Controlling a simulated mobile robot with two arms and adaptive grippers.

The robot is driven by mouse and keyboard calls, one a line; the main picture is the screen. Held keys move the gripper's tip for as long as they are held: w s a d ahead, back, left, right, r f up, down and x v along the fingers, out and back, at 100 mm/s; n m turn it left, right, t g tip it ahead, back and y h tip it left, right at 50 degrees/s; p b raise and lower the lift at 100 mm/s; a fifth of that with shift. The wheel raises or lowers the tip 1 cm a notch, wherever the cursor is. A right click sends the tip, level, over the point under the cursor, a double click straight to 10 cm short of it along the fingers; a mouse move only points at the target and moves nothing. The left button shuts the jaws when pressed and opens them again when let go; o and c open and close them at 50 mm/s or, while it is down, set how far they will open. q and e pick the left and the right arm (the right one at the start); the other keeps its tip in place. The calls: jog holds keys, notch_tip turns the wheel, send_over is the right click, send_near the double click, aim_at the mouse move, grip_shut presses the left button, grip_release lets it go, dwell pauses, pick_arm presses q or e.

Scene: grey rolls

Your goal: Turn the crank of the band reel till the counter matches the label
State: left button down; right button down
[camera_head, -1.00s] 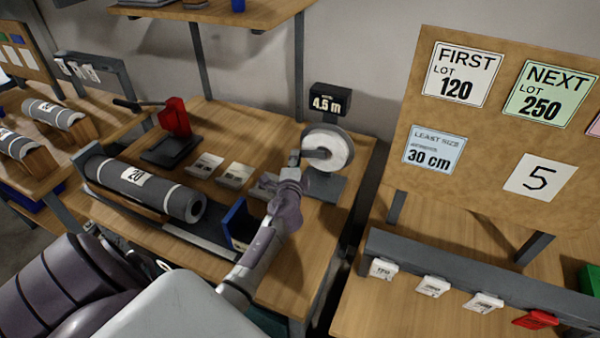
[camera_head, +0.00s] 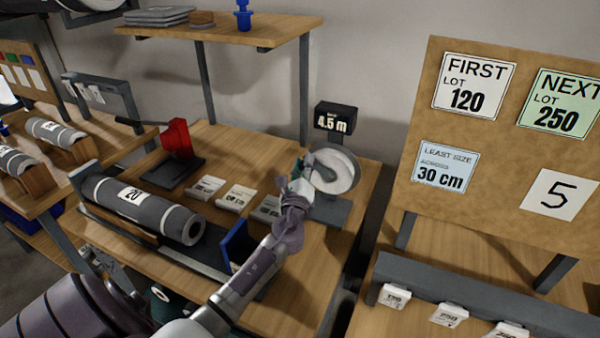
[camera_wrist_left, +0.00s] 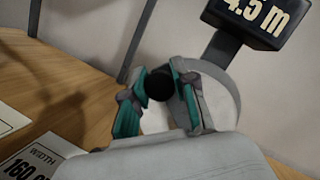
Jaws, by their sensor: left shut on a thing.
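The band reel (camera_head: 345,172) is a pale disc on a grey stand at the back right of the wooden table. Its black counter (camera_head: 335,118) reads 4.5 m; the counter also shows in the left wrist view (camera_wrist_left: 257,18). My left gripper (camera_head: 305,168) is at the reel's left side. In the left wrist view its teal-padded fingers (camera_wrist_left: 160,92) are shut around the black crank knob (camera_wrist_left: 159,85). The crank arm is mostly hidden by the gripper. I cannot tell which label is the reel's. My right gripper is not in view.
A grey roll (camera_head: 150,210) marked 20 lies at left, near a blue plate (camera_head: 237,246) and a red device (camera_head: 177,140). White cards (camera_head: 236,197) lie left of the reel. A notice board (camera_head: 495,195) stands at right, above a rail (camera_head: 470,296) with tags.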

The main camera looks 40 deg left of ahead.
pick_arm(q)
jog(key=m, duration=0.2)
jog(key=d+r+m+t, duration=0.1)
jog(key=shift+w+d+m+h, duration=0.2)
jog(key=shift+m+h, duration=0.1)
jog(key=shift+m, duration=0.1)
jog(key=shift+w+d+r+m+t+h, duration=0.3)
jog(key=shift+d+m+h, duration=0.6)
jog(key=shift+m, duration=1.25)
jog(key=shift+w+d+r+m+t+h, duration=0.1)
jog(key=shift+d+m+t+h, duration=0.6)
jog(key=shift+m, duration=1.5)
jog(key=shift+w+d+r+m+t+h, duration=0.2)
jog(key=shift+d+m+h, duration=0.85)
jog(key=shift+m, duration=1.1)
jog(key=shift+d+f, duration=0.1)
jog(key=shift+d, duration=0.15)
jog(key=c, duration=1)
grip_release()
jog(key=shift+o, duration=0.5)
jog(key=shift+a, duration=0.1)
